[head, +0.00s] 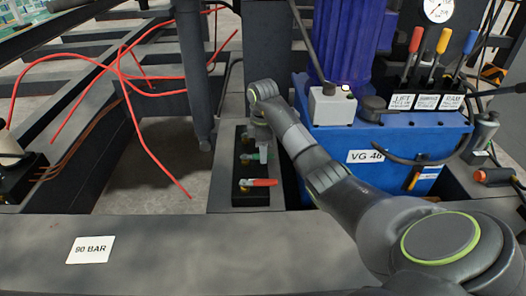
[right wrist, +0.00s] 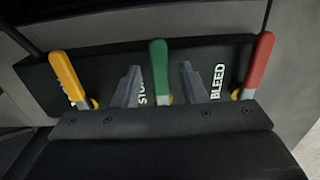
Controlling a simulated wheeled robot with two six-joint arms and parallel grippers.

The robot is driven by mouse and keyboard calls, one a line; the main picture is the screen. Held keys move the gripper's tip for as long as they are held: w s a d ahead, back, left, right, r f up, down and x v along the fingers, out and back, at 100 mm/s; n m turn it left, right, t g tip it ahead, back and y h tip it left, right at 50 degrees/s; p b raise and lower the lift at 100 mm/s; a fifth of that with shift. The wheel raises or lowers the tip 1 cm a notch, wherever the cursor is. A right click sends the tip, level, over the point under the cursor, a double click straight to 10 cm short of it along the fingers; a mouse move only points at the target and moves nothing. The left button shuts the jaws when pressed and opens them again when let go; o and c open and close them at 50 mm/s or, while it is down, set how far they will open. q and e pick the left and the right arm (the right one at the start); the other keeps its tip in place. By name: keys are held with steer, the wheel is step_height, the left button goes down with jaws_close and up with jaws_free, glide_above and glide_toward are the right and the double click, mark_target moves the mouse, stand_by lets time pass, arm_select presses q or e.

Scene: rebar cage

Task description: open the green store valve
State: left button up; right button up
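The green store valve handle (right wrist: 158,70) stands in the middle of a row of three on a dark block, beside a partly hidden label reading "STO". A yellow handle (right wrist: 66,76) is to its left and a red handle (right wrist: 260,62) by the "BLEED" label to its right. My right gripper (right wrist: 160,66) is open, its two fingers either side of the green handle in the picture; I cannot tell whether they touch it. In the head view the gripper (head: 262,150) hangs over the block (head: 250,199) and partly hides the green handle. My left gripper is not in view.
A blue power unit (head: 365,156) marked "VG 46" stands right of the block, with several levers (head: 440,55) on top. Loose red hoses (head: 130,85) lie at the left. A dark beam (head: 180,250) with a "90 BAR" label (head: 90,250) crosses the front.

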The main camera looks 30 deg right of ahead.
jaws_close()
steer(key=shift+d, duration=0.1)
stand_by(0.4)
